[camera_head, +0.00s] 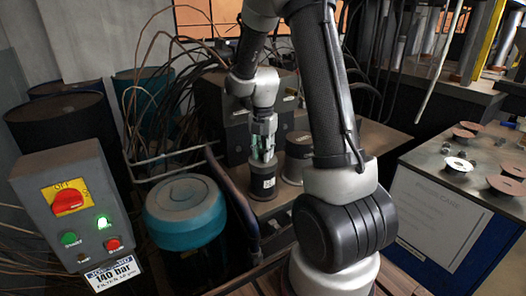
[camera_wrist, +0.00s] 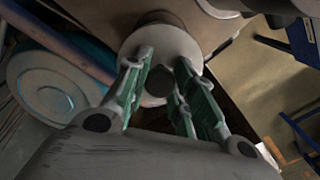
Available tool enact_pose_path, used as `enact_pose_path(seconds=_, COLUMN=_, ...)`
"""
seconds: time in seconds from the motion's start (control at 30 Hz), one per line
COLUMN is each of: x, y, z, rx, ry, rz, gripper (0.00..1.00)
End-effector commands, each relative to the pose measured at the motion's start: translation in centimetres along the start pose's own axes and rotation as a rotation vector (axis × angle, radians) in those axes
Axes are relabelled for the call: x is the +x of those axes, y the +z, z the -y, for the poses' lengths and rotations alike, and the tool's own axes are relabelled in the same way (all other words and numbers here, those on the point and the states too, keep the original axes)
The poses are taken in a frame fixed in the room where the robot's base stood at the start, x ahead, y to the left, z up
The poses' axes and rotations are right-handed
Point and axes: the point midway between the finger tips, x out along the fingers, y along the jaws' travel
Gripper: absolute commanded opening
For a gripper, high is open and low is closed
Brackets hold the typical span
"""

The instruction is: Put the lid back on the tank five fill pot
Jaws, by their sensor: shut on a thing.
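My gripper (camera_head: 263,153) points down over a dark cylindrical pot (camera_head: 262,187) with a small white label, standing on the bench. In the wrist view the green-padded fingers of my gripper (camera_wrist: 164,64) are shut on the dark knob (camera_wrist: 160,80) of a pale grey round lid (camera_wrist: 180,44). In the head view the lid is at the pot's top, between fingertips and pot. I cannot tell whether it is fully seated. The pot's number cannot be read. Another pot (camera_head: 293,168) stands just right, partly hidden by my arm.
A teal drum (camera_head: 186,215) stands left of the bench, with a bent rail (camera_head: 232,190) between. A grey control box (camera_head: 75,215) is at the front left. A side table (camera_head: 440,190) at right holds several brown discs (camera_head: 458,164). Cables hang behind.

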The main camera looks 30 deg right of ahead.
Motion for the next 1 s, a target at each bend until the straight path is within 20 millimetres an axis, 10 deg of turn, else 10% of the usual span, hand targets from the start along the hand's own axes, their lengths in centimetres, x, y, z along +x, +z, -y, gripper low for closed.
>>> enact_pose_path(seconds=0.4, x=0.87, y=-0.01, z=0.01, rx=0.0, ry=-0.001, rz=-0.001, gripper=0.0)
enact_pose_path(seconds=0.43, x=0.89, y=-0.01, z=0.01, rx=0.0, ry=-0.001, rz=-0.001, gripper=0.27)
enact_pose_path(seconds=0.57, x=0.87, y=-0.01, z=0.01, rx=0.0, ry=-0.001, rz=-0.001, gripper=0.5)
enact_pose_path(seconds=1.0, x=0.86, y=-0.01, z=0.01, rx=0.0, ry=-0.001, rz=-0.001, gripper=0.72)
